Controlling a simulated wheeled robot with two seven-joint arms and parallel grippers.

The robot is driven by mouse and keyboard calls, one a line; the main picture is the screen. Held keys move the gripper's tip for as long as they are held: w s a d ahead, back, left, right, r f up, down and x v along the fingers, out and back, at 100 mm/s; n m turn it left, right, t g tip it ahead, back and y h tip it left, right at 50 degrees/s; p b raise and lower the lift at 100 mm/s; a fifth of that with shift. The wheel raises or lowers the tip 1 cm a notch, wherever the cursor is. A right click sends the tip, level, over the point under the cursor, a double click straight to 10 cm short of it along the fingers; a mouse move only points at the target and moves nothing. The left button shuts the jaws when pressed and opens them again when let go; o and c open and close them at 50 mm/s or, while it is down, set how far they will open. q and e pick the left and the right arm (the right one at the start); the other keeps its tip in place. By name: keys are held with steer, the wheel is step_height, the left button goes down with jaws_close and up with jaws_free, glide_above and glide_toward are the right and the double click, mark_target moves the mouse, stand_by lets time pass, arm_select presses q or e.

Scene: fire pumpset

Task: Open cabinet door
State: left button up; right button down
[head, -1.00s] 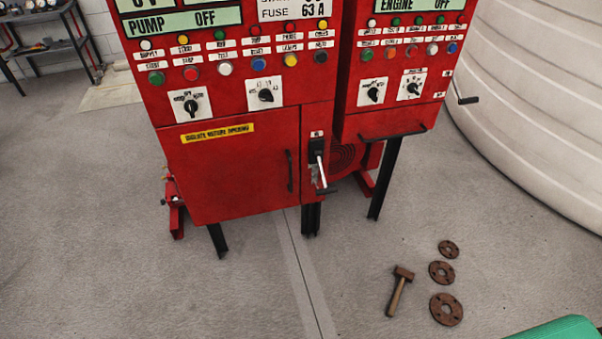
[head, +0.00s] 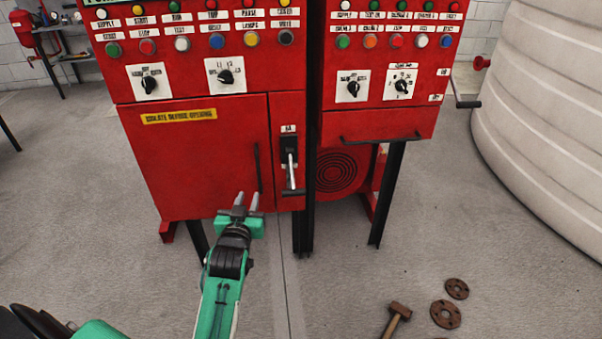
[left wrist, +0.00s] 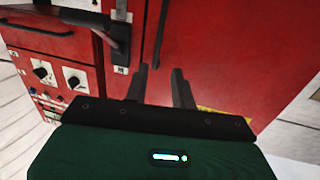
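The red cabinet door (head: 195,165) under the left panel is shut and carries a yellow label (head: 180,117). Its black vertical handle (head: 257,167) is near the door's right edge. My left gripper (head: 247,197) is open and empty, its fingers pointing up in front of the door's lower right part, just below the handle. In the left wrist view the fingers (left wrist: 160,72) stand apart with nothing between them; the door (left wrist: 225,50) and its handle (left wrist: 162,35) lie beyond them. I cannot tell the exact gap to the handle. My right gripper is out of view.
A switch lever (head: 289,172) sits on the narrow panel right of the door. The right cabinet (head: 375,125) has a horizontal bar handle (head: 382,138). A hammer (head: 397,318) and rusty flanges (head: 446,314) lie on the floor. A white ribbed tank (head: 545,130) stands at right.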

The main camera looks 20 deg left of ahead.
mark_target(257, 165)
arm_select(q)
steer(key=x, duration=0.4)
steer(key=r+x, duration=0.1)
steer(key=x, duration=0.4)
steer(key=r+x, duration=0.1)
steer(key=x, duration=0.3)
steer(key=shift+w, duration=0.35)
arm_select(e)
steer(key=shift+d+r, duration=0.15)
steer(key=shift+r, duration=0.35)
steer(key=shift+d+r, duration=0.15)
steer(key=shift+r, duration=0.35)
arm_select(q)
jaws_close()
